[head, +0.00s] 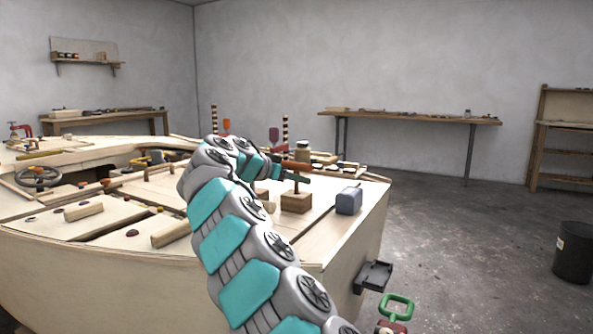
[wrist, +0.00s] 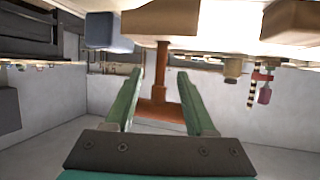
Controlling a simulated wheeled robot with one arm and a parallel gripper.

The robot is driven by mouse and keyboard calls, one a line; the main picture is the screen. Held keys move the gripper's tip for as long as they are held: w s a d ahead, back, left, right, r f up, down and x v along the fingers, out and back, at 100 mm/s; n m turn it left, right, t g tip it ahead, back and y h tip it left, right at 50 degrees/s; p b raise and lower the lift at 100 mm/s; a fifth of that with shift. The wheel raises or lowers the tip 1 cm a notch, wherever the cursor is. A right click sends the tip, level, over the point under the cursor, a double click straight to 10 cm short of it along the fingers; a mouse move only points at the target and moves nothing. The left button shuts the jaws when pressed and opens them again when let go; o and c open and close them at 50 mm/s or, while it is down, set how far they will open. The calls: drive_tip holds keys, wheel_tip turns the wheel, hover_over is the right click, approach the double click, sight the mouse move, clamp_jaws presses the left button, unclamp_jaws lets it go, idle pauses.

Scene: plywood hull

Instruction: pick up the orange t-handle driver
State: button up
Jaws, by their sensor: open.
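The orange t-handle driver (head: 295,164) stands upright in a wooden block (head: 296,202) on the plywood hull's deck. Its orange-brown shaft and crossbar (wrist: 161,75) also show in the wrist view, which looks upside down, with the block (wrist: 160,20) at the top. My gripper (wrist: 160,74) is open and empty, its two green fingers pointing toward the driver. The shaft appears between the fingertips, and the ends of the crossbar are partly hidden by the fingers. I cannot tell whether they touch. In the head view my gripper (head: 293,171) is beside the driver, partly hidden by my arm.
A blue-grey box (head: 348,200) stands on the deck right of the block, and a jar (head: 302,151) stands behind it. Striped posts (head: 285,131) rise farther back. A black bracket (head: 373,277) juts from the hull's side. Open floor lies to the right, near a black bin (head: 573,252).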

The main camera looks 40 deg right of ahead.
drive_tip(key=shift+d+f, duration=0.1)
drive_tip(key=shift+d, duration=0.15)
drive_tip(key=shift+c, duration=0.2)
clamp_jaws()
